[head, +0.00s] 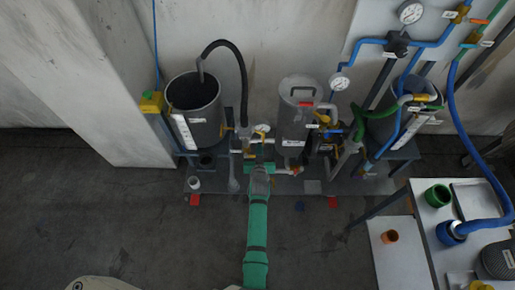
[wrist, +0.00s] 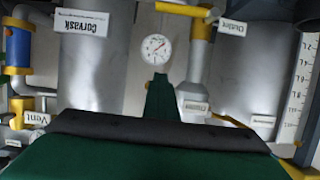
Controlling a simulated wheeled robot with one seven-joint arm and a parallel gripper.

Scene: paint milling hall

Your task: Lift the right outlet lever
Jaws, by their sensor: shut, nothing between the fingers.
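In the wrist view, which is upside down, a yellow lever (wrist: 182,9) crosses the top of a grey and yellow pipe. An "Outlet" label (wrist: 230,28) sits beside it. I cannot tell whether this is the right outlet lever. My gripper (wrist: 160,82) is shut and empty, its dark green fingers below a round white gauge (wrist: 156,49) in the picture. They look apart from the lever. In the head view my green arm reaches up to the pipework between the left open tank (head: 194,100) and the middle lidded tank (head: 298,98); the fingertips are unclear there.
A right-hand tank with green and blue hoses (head: 390,115) stands beyond the middle one. A table (head: 430,235) with a green cup (head: 438,195) is at the right. Red pieces (head: 195,200) lie low near the tanks. The floor in front is mostly clear.

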